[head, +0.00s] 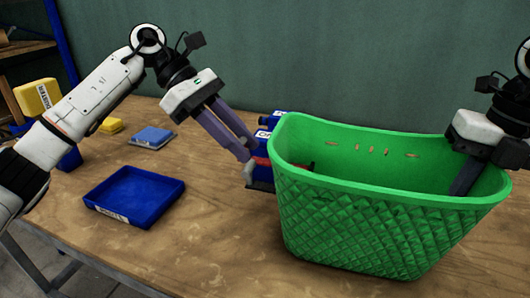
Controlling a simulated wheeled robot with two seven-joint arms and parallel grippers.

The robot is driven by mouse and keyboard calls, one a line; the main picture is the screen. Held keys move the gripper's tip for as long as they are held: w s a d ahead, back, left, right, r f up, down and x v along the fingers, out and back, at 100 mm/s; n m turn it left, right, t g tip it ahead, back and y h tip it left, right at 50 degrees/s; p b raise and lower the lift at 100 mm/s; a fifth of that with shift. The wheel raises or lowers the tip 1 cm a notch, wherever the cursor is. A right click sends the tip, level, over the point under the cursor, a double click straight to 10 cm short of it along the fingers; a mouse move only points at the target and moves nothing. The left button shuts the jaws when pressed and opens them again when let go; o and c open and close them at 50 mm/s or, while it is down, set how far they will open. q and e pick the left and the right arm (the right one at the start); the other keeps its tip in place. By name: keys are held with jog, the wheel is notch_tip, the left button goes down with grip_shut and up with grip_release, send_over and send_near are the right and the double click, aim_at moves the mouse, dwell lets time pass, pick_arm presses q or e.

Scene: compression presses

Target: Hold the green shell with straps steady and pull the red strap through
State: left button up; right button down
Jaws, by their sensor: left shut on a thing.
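The green shell (385,222) is a quilted, basket-like tub standing upright on the table at the right. Several small slots show in its inner back wall. My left gripper (248,166) is just outside the shell's left end. A small dark piece shows inside the shell near that rim. My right gripper (464,182) reaches down over the shell's right part, its fingertips inside the opening. Whether its fingers grip the wall is unclear.
An empty blue tray (134,197) lies at the left front. A flat grey-blue box (152,137) and a yellow bin (37,97) are farther back. Blue bins (270,120) stand behind my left gripper. The wooden table (200,245) is clear in front.

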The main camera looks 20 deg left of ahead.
pick_arm(q)
jog(key=shift+s+a, duration=0.1)
jog(key=shift+a, duration=1.5)
pick_arm(e)
jog(key=shift+d+f, duration=0.1)
jog(key=shift+f, duration=0.2)
pick_arm(q)
jog(key=o, duration=1.2)
jog(key=shift+o, duration=0.2)
jog(key=v, duration=1.2)
pick_arm(e)
jog(key=c, duration=1.9)
grip_release()
